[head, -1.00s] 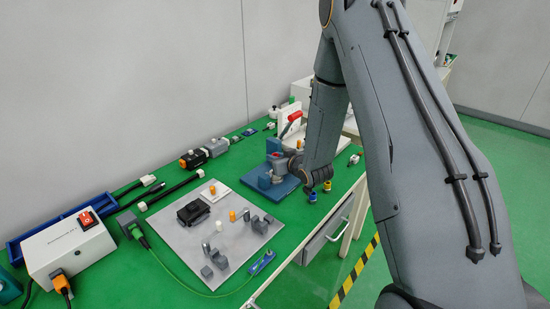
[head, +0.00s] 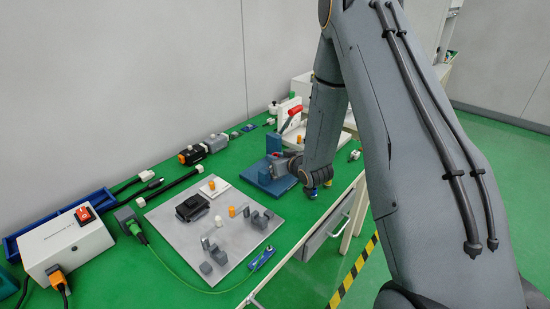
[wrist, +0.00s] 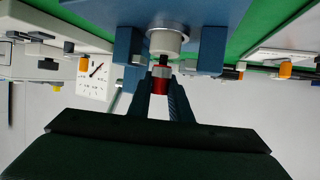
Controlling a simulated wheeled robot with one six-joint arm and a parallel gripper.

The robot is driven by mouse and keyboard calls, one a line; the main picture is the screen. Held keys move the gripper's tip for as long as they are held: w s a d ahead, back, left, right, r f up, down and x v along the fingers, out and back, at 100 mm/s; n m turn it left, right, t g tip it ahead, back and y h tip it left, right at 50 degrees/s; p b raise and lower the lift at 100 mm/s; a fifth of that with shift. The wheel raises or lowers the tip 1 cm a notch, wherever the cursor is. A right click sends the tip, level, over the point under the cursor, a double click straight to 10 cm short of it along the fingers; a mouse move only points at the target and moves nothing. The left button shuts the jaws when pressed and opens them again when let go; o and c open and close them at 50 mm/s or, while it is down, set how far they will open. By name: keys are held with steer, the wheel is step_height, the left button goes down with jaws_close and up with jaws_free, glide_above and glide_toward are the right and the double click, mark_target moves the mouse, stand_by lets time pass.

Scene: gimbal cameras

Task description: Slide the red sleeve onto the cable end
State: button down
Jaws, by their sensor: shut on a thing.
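In the wrist view, my gripper (wrist: 161,92) is shut on the red sleeve (wrist: 160,78), with one dark finger on each side of it. A short black cable end (wrist: 161,60) sits in line with the sleeve, between it and a white round part (wrist: 165,41). The sleeve's rim is at or very near the black end; I cannot tell how far it is around it. The white part sits between blue fixture blocks (wrist: 211,48). In the head view, my gripper (head: 289,163) is low at the blue fixture (head: 264,178); the sleeve is hidden there.
A grey plate (head: 180,240) with small parts lies left of the fixture. A white stand with a red handle (head: 291,114) is behind it. A white switch box (head: 68,245) is far left.

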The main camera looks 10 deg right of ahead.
steer(key=shift+f+b, duration=0.4)
steer(key=shift+f, duration=0.35)
steer(key=c, duration=1.5)
jaws_free()
steer(key=shift+c, duration=0.2)
steer(key=shift+s+r, duration=0.1)
steer(key=b+v, duration=0.1)
steer(key=v, duration=0.6)
steer(key=shift+s+d+r+b, duration=0.1)
steer(key=shift+s+d+b, duration=0.05)
steer(key=shift+s+b, duration=0.2)
